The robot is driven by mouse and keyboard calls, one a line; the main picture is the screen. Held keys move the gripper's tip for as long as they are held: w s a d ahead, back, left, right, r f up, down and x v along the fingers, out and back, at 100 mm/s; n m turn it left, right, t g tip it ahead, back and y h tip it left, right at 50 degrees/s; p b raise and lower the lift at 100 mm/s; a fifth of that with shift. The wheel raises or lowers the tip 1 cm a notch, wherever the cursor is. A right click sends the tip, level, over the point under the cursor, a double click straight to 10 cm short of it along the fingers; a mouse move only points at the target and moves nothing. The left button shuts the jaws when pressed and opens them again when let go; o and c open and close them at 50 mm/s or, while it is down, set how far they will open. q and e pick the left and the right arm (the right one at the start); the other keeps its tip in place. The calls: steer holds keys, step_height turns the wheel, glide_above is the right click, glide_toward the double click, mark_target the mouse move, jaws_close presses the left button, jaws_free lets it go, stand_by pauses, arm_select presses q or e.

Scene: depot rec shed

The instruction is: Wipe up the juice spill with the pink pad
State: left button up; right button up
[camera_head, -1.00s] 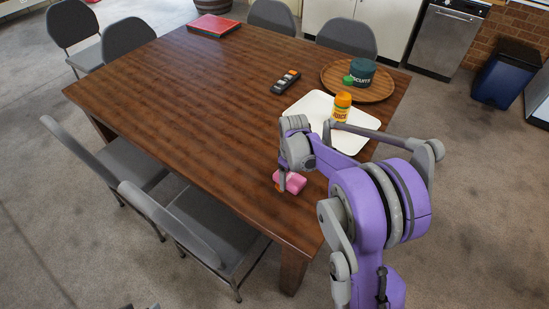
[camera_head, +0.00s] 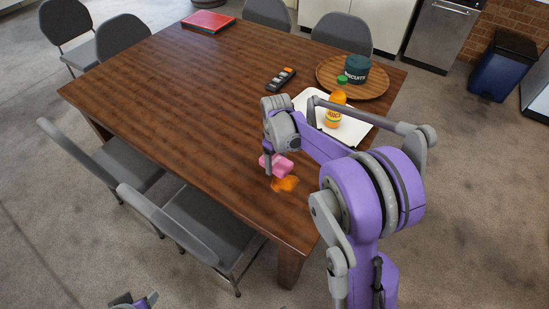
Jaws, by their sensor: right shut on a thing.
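The juice spill is an orange patch (camera_head: 286,184) on the brown wooden table (camera_head: 190,105), near its front right edge. The pink pad (camera_head: 276,166) is just beyond and left of the spill, its lower edge close to the orange. My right gripper (camera_head: 270,160) is shut on the pad and points down, hiding part of it. I cannot tell whether the pad touches the table. My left gripper (camera_head: 135,301) barely shows at the bottom edge, over the floor, and its jaws are unclear.
A juice bottle (camera_head: 333,117) stands on a white tray (camera_head: 364,121) behind my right arm. A round wooden tray (camera_head: 373,91) holds a dark biscuit tin (camera_head: 357,69).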

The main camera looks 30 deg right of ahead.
steer(key=shift+r+p, duration=0.55)
steer(key=shift+r, duration=0.7)
steer(key=shift+a+f, duration=0.1)
